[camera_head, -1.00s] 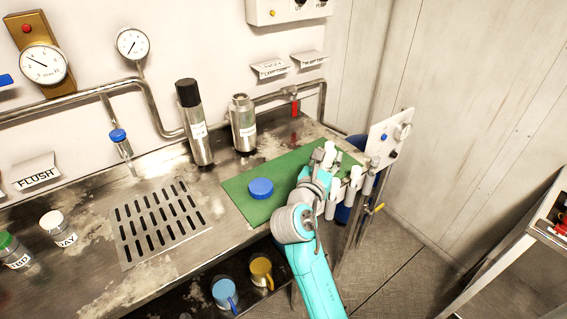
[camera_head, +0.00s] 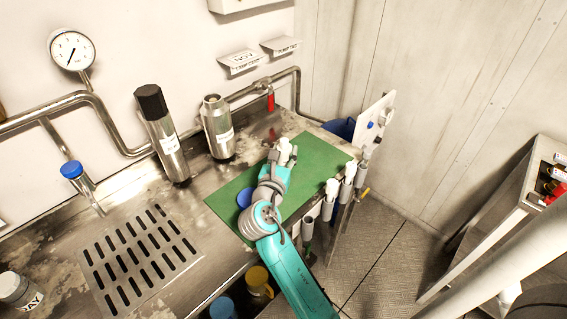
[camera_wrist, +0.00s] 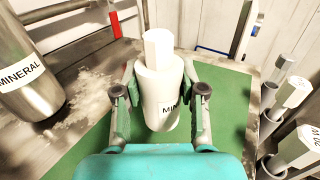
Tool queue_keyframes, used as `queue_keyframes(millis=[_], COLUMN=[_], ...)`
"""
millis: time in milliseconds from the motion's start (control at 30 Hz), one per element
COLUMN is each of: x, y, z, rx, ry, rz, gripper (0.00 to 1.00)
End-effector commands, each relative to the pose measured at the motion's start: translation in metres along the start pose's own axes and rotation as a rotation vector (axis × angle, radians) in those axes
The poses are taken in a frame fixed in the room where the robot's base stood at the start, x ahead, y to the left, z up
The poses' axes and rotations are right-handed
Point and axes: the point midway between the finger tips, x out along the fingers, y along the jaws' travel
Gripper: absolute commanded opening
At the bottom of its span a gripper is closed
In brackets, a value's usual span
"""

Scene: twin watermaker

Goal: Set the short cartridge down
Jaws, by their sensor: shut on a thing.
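The short cartridge is a white cylinder with a narrower hexagonal top and a partly visible "MIN" label; it shows in the wrist view (camera_wrist: 160,92) and small in the head view (camera_head: 286,150). My gripper (camera_head: 279,158) is shut on it, with one finger on each side, in the wrist view (camera_wrist: 160,100). The cartridge looks roughly upright over the green mat (camera_head: 312,160). I cannot tell whether its base touches the mat. A blue cap (camera_head: 244,198) lies on the mat, partly hidden behind my arm.
Two metal housings, one with a black top (camera_head: 163,135) and one open-necked (camera_head: 217,128), stand behind the mat. Several white-topped cartridges (camera_head: 347,178) stand in holders along the counter's right edge. A slotted drain (camera_head: 140,255) is at left. Bare mat shows right of my gripper.

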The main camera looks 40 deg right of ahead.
Motion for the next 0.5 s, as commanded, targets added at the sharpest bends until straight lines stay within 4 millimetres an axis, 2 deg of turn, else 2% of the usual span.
queue_keyframes(millis=[300,500], x=[0.000,0.000], y=[0.000,0.000], z=[-0.036,-0.038], rx=[-0.002,-0.001], ry=[0.000,-0.001], rz=[0.000,0.001], gripper=[0.00,0.00])
